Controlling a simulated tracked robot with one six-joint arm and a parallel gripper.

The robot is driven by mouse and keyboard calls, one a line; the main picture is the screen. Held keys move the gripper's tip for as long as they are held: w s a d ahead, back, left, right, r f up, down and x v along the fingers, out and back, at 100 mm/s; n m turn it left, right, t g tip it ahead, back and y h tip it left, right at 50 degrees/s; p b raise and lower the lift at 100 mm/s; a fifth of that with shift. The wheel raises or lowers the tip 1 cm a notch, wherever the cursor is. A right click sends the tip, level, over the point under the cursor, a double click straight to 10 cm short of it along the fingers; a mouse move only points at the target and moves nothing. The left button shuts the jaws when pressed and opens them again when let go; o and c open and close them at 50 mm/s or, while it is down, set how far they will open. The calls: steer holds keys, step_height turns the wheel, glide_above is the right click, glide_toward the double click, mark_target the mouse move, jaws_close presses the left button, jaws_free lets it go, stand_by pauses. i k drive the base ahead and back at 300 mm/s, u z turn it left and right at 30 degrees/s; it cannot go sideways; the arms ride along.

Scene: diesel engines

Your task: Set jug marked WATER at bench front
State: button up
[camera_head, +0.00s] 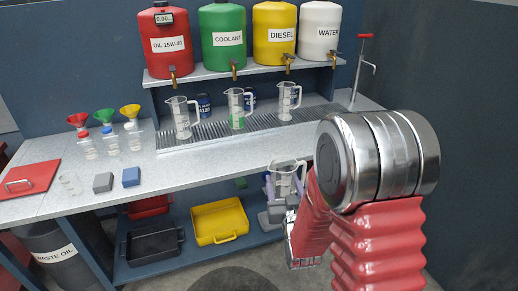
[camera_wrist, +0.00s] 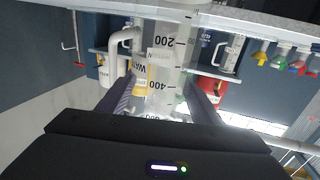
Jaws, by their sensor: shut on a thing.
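My gripper (camera_head: 284,188) is shut on a clear measuring jug (camera_head: 287,170) just in front of the bench's front edge, near its right part. In the wrist view the jug (camera_wrist: 168,60) stands between my two fingers (camera_wrist: 163,98). It shows graduation marks, a handle to the left and a label partly reading "WAT". It looks empty; its lower part is hidden in the head view by my fingers and arm. The bench (camera_head: 225,150) has a pale speckled top, with a clear front strip behind the jug.
Three other jugs stand on the drain grate: left (camera_head: 182,122), middle with green liquid (camera_head: 236,110), right (camera_head: 286,102). The white WATER tank (camera_head: 320,28) is on the shelf above. Blocks (camera_head: 131,177), bottles and funnels occupy the left. A yellow tray (camera_head: 219,220) lies below.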

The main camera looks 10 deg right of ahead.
mark_target(280, 145)
steer(key=u, duration=0.9)
steer(key=i, duration=1.5)
